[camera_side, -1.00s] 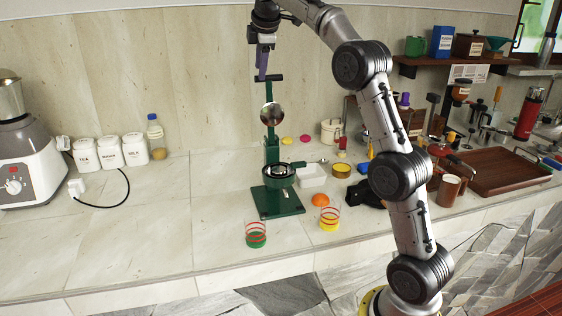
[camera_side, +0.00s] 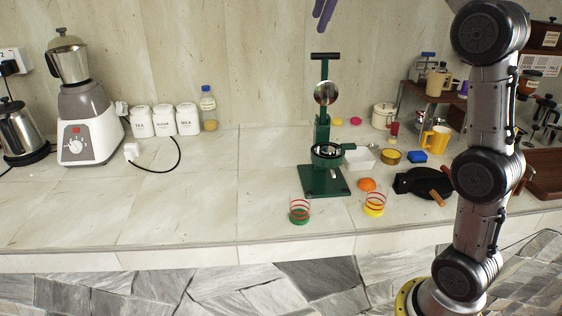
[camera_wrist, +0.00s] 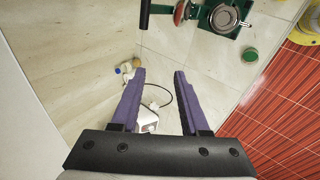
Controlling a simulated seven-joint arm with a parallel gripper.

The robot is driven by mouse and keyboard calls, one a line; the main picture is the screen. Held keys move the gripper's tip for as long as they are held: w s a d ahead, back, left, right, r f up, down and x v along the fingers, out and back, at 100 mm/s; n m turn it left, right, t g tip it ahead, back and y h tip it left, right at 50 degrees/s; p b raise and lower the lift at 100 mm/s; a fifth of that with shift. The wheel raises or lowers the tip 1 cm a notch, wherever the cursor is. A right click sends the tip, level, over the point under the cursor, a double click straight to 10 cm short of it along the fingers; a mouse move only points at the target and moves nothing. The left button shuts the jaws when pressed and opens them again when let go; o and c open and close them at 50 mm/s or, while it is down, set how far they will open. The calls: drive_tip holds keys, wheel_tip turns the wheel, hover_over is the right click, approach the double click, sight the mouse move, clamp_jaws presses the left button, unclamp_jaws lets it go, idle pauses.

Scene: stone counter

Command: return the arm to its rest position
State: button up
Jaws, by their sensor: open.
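My gripper (camera_wrist: 158,75) shows in the wrist view as two purple fingers held well apart, with nothing between them; the counter lies far below. In the side view only the purple fingertips (camera_side: 324,12) show at the top edge, above the green press (camera_side: 323,180). The rest of the gripper is out of that frame. My arm rises on the right side of the side view, its upper part cut off by the top edge.
The green press stands upright on the stone counter (camera_side: 190,215). In front of it are a green-banded glass (camera_side: 299,212) and a yellow one (camera_side: 374,204), beside an orange (camera_side: 367,185). A black pan (camera_side: 424,183) lies near my arm. A blender (camera_side: 85,110) stands left.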

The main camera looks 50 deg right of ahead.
drive_tip(key=s+a+f+m+y, duration=0.1)
drive_tip(key=s+a+f, duration=0.3)
drive_tip(key=s+a, duration=0.3)
drive_tip(key=s+a+f+m+y, duration=0.1)
drive_tip(key=s+a+f, duration=0.4)
drive_tip(key=s, duration=0.4)
drive_tip(key=s+a+f+m+y, duration=0.1)
drive_tip(key=s+f+m, duration=0.3)
drive_tip(key=f, duration=0.5)
drive_tip(key=s+a+f+m+y, duration=0.1)
drive_tip(key=s+a+f+m, duration=0.2)
drive_tip(key=s+f, duration=0.3)
wheel_tip(320, 180, down, 3)
drive_tip(key=shift+s+a+r+m, duration=0.15)
drive_tip(key=shift+a+m, duration=0.15)
drive_tip(key=shift+m, duration=0.3)
